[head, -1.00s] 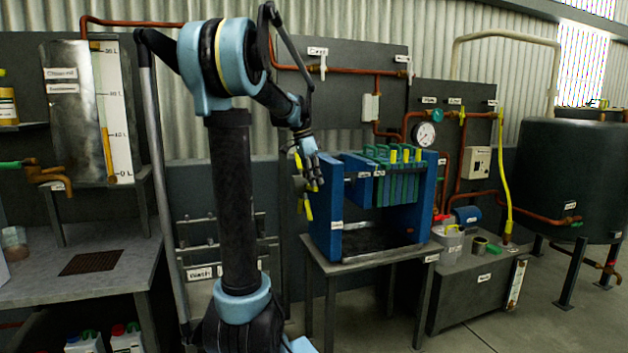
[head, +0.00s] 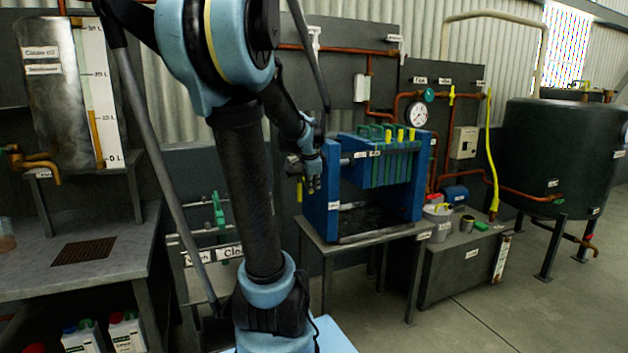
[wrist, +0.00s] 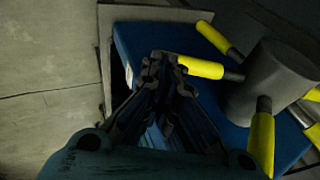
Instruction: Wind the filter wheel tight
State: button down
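The filter wheel (wrist: 270,80) shows in the wrist view as a grey hub with several yellow-gripped handles, in front of a blue plate (wrist: 150,38). One yellow handle (wrist: 202,67) points left from the hub, its end right beside my fingertips. My gripper (wrist: 163,68) has its fingertips close together; whether they touch that handle cannot be told. In the head view my gripper (head: 313,184) hangs at the left end of the blue filter press (head: 322,205), fingers pointing down. The wheel is mostly hidden there; a bit of yellow handle (head: 299,190) shows left of the gripper.
The press stands on a grey table (head: 370,238). A low grey cabinet (head: 465,265) with a white bucket (head: 438,222) is to its right, and a dark tank (head: 560,155) beyond. A workbench (head: 80,250) fills the left. Floor is clear at front right.

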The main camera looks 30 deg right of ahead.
jog(key=shift+w+f+t, duration=0.15)
jog(key=shift+f+t, duration=0.35)
jog(key=shift+f, duration=0.05)
jog(key=v, duration=1.4)
jog(key=shift+w, duration=0.25)
jog(key=shift+a, duration=0.15)
jog(key=s+a+f+n+g+y, duration=0.1)
jog(key=s+a+f+n, duration=0.2)
jog(key=a+f+n, duration=0.4)
jog(key=s+a+f+n+g+y, duration=0.1)
jog(key=s+a+f+n+y, duration=0.15)
jog(key=a+f, duration=0.45)
jog(key=s+a+f+n+g, duration=0.1)
jog(key=s+a+f+n, duration=0.9)
jog(key=s+a, duration=0.1)
jog(key=shift+s+a+g, duration=0.15)
jog(key=shift+a+g, duration=0.1)
jog(key=shift+g, duration=0.15)
